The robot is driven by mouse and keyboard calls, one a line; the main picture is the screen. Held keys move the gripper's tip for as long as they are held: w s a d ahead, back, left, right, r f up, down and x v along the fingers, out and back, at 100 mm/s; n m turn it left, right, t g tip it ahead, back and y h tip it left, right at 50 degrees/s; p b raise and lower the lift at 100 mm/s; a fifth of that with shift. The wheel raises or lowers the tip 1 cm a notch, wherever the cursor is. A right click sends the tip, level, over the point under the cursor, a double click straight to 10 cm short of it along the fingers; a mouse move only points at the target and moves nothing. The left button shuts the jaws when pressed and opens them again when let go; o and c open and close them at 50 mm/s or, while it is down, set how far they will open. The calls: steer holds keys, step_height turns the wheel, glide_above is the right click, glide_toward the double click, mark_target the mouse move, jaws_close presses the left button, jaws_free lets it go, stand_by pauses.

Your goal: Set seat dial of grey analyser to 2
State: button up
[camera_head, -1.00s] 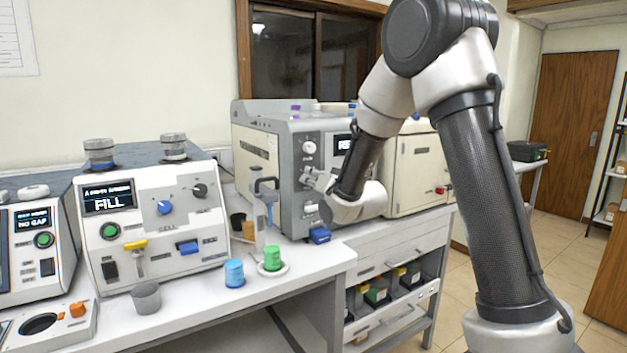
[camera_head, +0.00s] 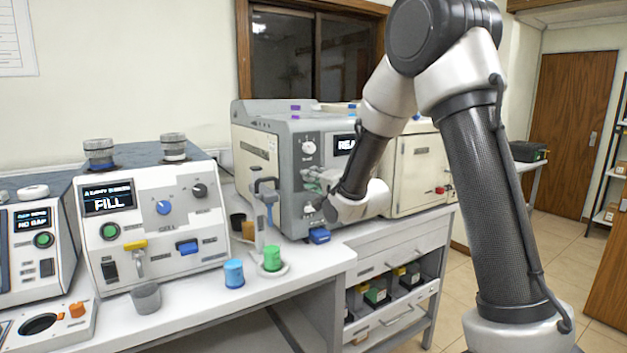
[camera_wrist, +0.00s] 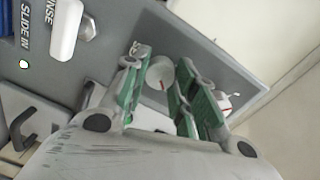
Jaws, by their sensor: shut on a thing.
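The grey analyser (camera_head: 290,185) stands on the bench at the centre, its lit display (camera_head: 345,144) partly behind my arm. My gripper (camera_head: 314,183) is at its front panel, below an upper white dial (camera_head: 309,147). In the wrist view my gripper's green-padded fingers (camera_wrist: 160,85) stand on both sides of a round white dial (camera_wrist: 159,72) with a red mark and are shut on it. A second white piece with a red mark (camera_wrist: 225,104) shows past the right finger, partly hidden. I cannot read the held dial's label or setting.
A white lever (camera_wrist: 65,28) by the "SLIDE IN" lettering stands close to my fingers. A blue part (camera_head: 319,236) sits low at the analyser's front. Blue (camera_head: 234,273) and green (camera_head: 272,258) cups stand on the bench to the left. A white analyser (camera_head: 150,220) stands further left.

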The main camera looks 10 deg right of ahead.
steer(key=shift+d+m, duration=0.1)
steer(key=shift+m, duration=0.3)
steer(key=o, duration=1.1)
steer(key=shift+c, duration=0.2)
steer(key=v, duration=0.7)
steer(key=shift+s, duration=0.25)
